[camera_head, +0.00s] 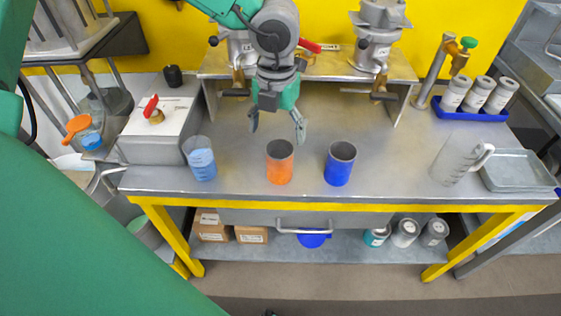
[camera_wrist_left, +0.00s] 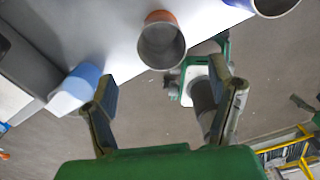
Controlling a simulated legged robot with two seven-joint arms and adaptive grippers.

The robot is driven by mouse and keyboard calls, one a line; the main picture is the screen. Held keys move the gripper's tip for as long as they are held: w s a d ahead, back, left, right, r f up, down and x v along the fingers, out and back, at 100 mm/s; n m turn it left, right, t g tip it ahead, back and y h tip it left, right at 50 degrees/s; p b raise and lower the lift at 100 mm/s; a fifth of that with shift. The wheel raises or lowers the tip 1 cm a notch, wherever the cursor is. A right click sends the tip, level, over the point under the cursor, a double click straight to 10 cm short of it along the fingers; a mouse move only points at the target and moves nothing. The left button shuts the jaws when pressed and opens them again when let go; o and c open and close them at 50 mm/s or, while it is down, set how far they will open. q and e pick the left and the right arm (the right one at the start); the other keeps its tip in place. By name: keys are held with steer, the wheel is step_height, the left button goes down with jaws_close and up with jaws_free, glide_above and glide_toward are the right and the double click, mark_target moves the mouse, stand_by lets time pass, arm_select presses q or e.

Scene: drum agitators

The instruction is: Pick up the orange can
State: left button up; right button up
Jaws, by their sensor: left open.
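The orange can (camera_head: 280,165) stands upright and open-topped near the front of the metal table, left of a blue can (camera_head: 340,167). My left gripper (camera_head: 278,128) is open and empty, with its fingers pointing down just behind and above the orange can in the head view. In the left wrist view the orange can (camera_wrist_left: 161,42) shows its open grey mouth ahead of the gap between the spread fingers (camera_wrist_left: 160,100). It does not appear to be between them.
A clear beaker with blue liquid (camera_head: 200,160) stands left of the orange can. A clear pitcher (camera_head: 455,160) and a metal tray (camera_head: 517,170) are at the right. A blue tray (camera_head: 470,114) holds grey containers. Agitator stands (camera_head: 375,50) rise behind.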

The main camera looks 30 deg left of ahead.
mark_target(280, 144)
arm_select(q)
steer(key=f, duration=0.3)
steer(key=shift+w+d+f, duration=0.2)
steer(key=shift+w+f, duration=0.05)
steer(key=shift+f, duration=0.4)
steer(key=f, duration=0.2)
steer(key=f+b, duration=0.1)
steer(key=f, duration=0.2)
steer(key=shift+w+a+f+b, duration=0.15)
steer(key=shift+a+b, duration=0.05)
steer(key=shift+b, duration=0.1)
steer(key=shift+c, duration=0.3)
steer(key=shift+d, duration=0.1)
steer(key=c, duration=1.1)
